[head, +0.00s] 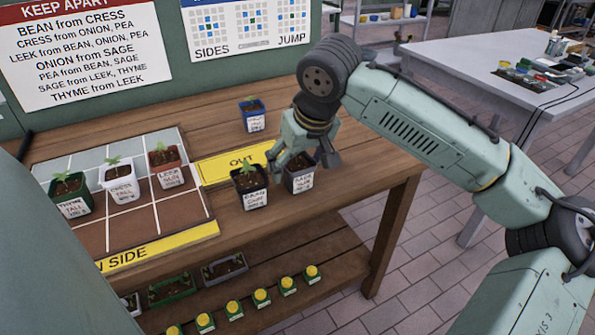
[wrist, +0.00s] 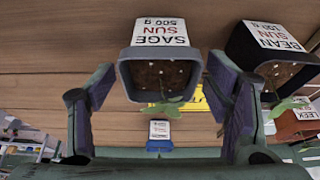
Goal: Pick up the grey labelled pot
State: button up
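The grey labelled pot (head: 299,181) stands upright on the wooden bench, near its right end. Its label reads SAGE SUN 500 g in the wrist view (wrist: 158,53), and it holds soil and a small green seedling. My gripper (head: 304,163) is at the pot, with one finger on each side of it. In the wrist view the fingers (wrist: 160,82) are spread, with a narrow gap showing between each finger and the pot, so the gripper looks open around it. In the head view, part of the pot's top is hidden by my gripper.
A black BEAN pot (head: 250,187) stands close on the left, near one finger. A blue pot (head: 254,120) stands behind. A tray (head: 120,219) at left holds green, white and red pots. A yellow OUT strip (head: 230,164) lies between. The bench's front edge is close.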

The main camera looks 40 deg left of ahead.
jog(key=c, duration=1.6)
